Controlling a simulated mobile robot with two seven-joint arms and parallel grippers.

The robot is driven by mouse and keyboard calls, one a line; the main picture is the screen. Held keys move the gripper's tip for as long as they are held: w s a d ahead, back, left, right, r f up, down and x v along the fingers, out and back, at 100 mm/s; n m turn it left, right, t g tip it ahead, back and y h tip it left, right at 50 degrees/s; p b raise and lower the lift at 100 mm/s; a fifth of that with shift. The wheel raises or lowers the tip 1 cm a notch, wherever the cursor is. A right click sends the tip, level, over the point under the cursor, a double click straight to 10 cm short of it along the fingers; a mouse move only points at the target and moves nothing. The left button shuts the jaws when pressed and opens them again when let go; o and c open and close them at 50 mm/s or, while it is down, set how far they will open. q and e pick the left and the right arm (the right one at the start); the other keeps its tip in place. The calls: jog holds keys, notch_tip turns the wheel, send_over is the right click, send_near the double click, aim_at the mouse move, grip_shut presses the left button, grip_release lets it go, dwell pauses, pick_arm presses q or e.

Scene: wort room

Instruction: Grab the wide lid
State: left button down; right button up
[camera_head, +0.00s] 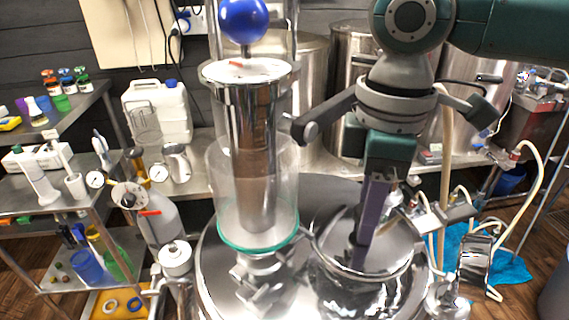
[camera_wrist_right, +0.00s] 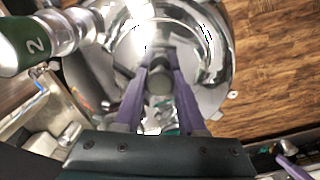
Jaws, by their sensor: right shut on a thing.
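The wide lid (camera_head: 395,248) appears to be the round, shiny steel disc on top of the large steel vessel, right of the clear cylinder. My right gripper (camera_head: 361,262) points down over it, with its purple fingers reaching its middle. In the right wrist view the fingers (camera_wrist_right: 160,72) close around a small grey rounded piece (camera_wrist_right: 159,82), which seems to be the lid's handle; the shiny lid (camera_wrist_right: 193,38) spreads beyond it. The fingers hide part of the handle. I cannot tell whether the lid is raised. My left gripper is not in view.
A tall clear cylinder (camera_head: 222,200) with a steel column and blue ball (camera_head: 243,20) stands close left of my right gripper. Hoses and fittings (camera_head: 450,215) are at right. A shelf cart (camera_head: 60,205) with lab items stands at left. Steel tanks (camera_head: 350,95) stand behind.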

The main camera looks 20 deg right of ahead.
grip_shut()
jog(key=shift+r, duration=0.2)
dwell(0.3)
